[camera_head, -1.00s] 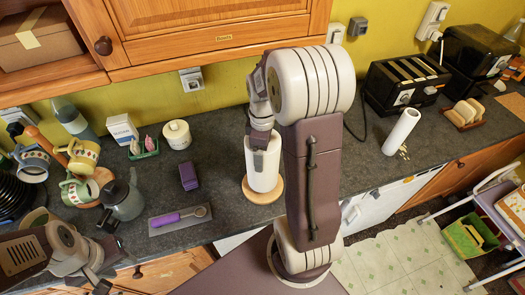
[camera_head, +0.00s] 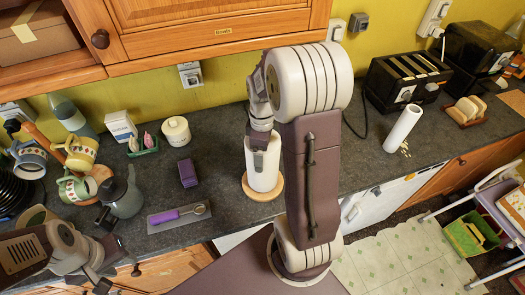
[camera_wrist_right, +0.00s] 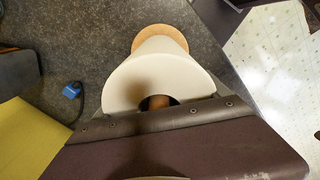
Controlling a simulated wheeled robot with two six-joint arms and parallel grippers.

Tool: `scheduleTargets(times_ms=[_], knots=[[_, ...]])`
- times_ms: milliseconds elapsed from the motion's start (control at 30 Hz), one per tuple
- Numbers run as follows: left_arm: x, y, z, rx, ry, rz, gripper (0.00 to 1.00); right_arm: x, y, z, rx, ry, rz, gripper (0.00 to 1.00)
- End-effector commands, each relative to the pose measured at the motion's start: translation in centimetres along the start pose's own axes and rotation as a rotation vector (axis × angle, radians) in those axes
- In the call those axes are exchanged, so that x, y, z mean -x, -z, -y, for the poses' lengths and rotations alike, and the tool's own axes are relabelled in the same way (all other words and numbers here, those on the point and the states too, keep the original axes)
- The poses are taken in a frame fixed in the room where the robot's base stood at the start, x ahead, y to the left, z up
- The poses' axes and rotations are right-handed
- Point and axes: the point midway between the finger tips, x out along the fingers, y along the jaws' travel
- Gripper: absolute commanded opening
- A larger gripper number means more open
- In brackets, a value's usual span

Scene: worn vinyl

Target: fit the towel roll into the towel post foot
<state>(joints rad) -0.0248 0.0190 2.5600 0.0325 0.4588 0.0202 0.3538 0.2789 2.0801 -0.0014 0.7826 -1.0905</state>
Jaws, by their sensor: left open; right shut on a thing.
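The white towel roll (camera_head: 263,168) stands close to upright on the counter, above the round wooden towel post foot (camera_head: 250,194). My right gripper (camera_head: 261,141) is shut on the top of the roll. In the right wrist view, the roll (camera_wrist_right: 157,62) runs away from the jaws toward the wooden foot (camera_wrist_right: 160,30). Something brown shows inside the roll's dark hole, partly hidden by the gripper. Whether the roll is seated on the foot, I cannot tell. My left gripper (camera_head: 104,284) is open and empty at the lower left, away from the roll.
A purple-handled trowel (camera_head: 178,216) and a purple block (camera_head: 187,173) lie left of the foot. A second white cylinder (camera_head: 402,129) stands tilted to the right, near a toaster (camera_head: 407,79). Mugs and a grey pot (camera_head: 124,197) crowd the left. Bare counter surrounds the foot.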

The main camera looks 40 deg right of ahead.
Motion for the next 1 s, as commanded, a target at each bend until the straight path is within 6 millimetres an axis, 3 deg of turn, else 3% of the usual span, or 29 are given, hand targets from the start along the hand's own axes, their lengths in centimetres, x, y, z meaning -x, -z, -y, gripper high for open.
scheduleTargets(times_ms=[367,400,433,733,1000], knots=[[0.0,0.0,0.0,0.0,0.0,0.0,0.4,0.0,0.0,0.0,0.0,0.0,0.0,0.17],[0.0,0.0,0.0,0.0,0.0,0.0,0.4,0.0,0.0,0.0,0.0,0.0,0.0,0.9],[0.0,0.0,0.0,0.0,0.0,0.0,0.4,0.0,0.0,0.0,0.0,0.0,0.0,0.99],[0.0,0.0,0.0,0.0,0.0,0.0,0.4,0.6,0.0,0.0,0.0,-0.001,-0.001,1.0],[-0.3,0.0,0.0,0.0,0.0,0.0,0.4,6.2,0.1,-0.1,0.0,-0.005,-0.003,1.0]])
